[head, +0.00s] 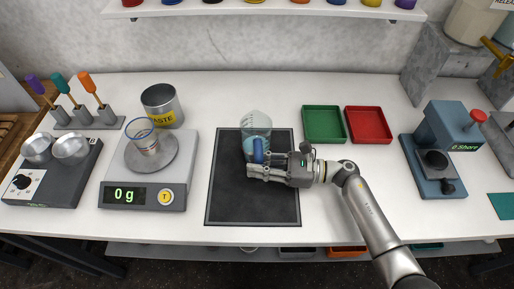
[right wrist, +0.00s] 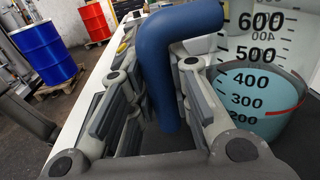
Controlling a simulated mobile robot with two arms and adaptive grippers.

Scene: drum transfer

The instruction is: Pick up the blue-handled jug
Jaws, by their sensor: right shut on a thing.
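The clear jug (head: 257,124) with a blue handle (head: 258,150) is upright over the dark mat (head: 228,200), near its back edge. I cannot tell whether its base touches the mat. My right gripper (head: 257,162) comes in from the right and is shut on the handle. In the right wrist view the blue handle (right wrist: 165,75) is between the fingers, and the jug wall (right wrist: 255,50) shows printed volume marks, a red line and bluish contents. My left gripper is not in view.
A scale (head: 174,177) reading 0 g holds a small beaker (head: 142,133) on the left, with a waste can (head: 161,104) behind. A green tray (head: 324,125) and a red tray (head: 368,125) lie right of the mat. A blue device (head: 440,150) stands further right.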

